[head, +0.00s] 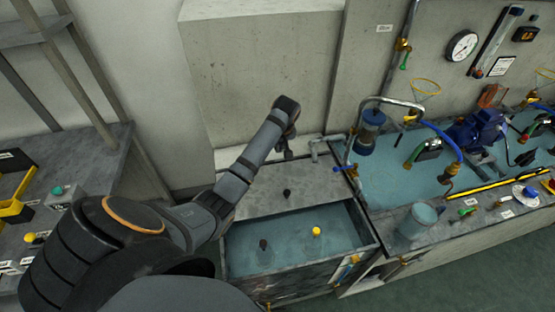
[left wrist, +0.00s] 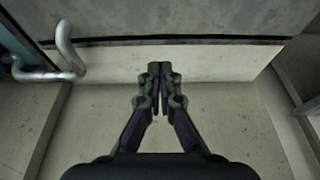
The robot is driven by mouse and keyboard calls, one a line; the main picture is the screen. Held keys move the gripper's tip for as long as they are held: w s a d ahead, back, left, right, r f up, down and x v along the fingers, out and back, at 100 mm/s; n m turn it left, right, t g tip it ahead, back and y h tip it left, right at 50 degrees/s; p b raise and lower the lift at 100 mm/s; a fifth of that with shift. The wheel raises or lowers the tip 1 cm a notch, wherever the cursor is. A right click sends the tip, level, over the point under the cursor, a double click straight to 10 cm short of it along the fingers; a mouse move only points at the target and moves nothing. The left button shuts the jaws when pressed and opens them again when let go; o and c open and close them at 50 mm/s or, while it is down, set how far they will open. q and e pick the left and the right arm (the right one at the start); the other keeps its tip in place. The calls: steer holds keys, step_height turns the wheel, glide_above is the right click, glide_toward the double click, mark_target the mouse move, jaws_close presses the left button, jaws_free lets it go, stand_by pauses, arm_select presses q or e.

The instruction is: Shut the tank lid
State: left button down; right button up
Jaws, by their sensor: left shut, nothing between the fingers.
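The tank (head: 375,247) stands low in the middle of the head view, with blue water (head: 285,228) open to view in its front part. Its grey flat lid (head: 262,188) covers the back part and has a small black knob (head: 287,193). My left gripper (head: 288,155) points down by the lid's far edge, empty. In the left wrist view my left gripper's fingers (left wrist: 153,68) are together, in front of a pale strip beside a dark edge and a grey surface. I cannot tell whether they touch anything. My right gripper is not in view.
A bent grey pipe (head: 322,143) stands by the tank's back right corner and also shows in the left wrist view (left wrist: 62,55). A pump bench (head: 395,180) with pipes and a blue pump (head: 475,130) is at the right. A yellow float (head: 316,231) is in the tank.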

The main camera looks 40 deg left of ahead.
mark_target(277, 161)
arm_select(q)
steer(key=x, duration=0.9)
steer(key=shift+f, duration=0.3)
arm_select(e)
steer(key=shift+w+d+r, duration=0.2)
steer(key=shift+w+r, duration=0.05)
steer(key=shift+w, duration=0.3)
arm_select(q)
steer(key=shift+w, duration=0.1)
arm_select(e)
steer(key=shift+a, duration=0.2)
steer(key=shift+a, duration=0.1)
